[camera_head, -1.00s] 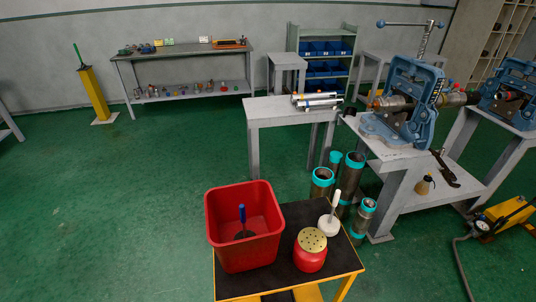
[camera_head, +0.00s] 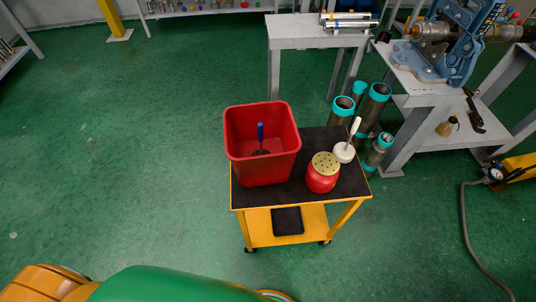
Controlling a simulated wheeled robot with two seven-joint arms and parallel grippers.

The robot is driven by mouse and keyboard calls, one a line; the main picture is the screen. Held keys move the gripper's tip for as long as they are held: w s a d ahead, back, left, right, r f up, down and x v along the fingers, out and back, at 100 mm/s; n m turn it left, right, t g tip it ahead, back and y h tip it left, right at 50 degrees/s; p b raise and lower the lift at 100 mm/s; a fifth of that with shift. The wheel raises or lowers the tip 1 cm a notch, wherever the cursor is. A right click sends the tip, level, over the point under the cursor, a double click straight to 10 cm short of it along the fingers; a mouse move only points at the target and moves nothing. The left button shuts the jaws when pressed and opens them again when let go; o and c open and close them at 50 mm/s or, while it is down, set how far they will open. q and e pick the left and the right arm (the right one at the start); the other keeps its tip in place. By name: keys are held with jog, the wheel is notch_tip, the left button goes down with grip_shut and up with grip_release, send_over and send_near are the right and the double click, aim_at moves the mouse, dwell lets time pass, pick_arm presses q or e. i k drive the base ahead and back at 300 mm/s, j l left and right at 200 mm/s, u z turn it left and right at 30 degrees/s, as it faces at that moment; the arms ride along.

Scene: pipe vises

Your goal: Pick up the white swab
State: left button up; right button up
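The white swab (camera_head: 347,146) stands on the black top of a small yellow cart (camera_head: 319,203), near its right back corner. It has a round white base and a thin white handle that tilts up to the right. A red can with a perforated gold lid (camera_head: 323,172) stands in front of it, to the left. A red bucket (camera_head: 262,160) with a blue-handled tool (camera_head: 261,136) inside stands on the left of the cart top. Neither of my grippers shows in the head view.
Several pipes with teal ends (camera_head: 342,108) stand on the floor behind the cart. A grey table (camera_head: 300,33) and a blue pipe vise (camera_head: 455,50) are farther back. A gauge with a hose (camera_head: 495,173) lies at right. Green floor is open left of the cart.

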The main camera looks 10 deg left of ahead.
aim_at(345, 152)
jog(key=i+l+u, duration=0.15)
jog(key=l+u, duration=0.15)
jog(key=l, duration=0.2)
jog(key=l+u, duration=0.65)
jog(key=l, duration=0.35)
jog(key=l+u, duration=0.35)
jog(key=l, duration=0.15)
jog(key=k+l+u, duration=0.1)
jog(key=l+u, duration=0.2)
jog(key=l, duration=0.2)
jog(key=k+l+u, duration=0.15)
jog(key=l+u, duration=0.2)
jog(key=l, duration=0.15)
jog(key=k+l+u, duration=0.3)
jog(key=l, duration=0.15)
jog(key=i, duration=0.1)
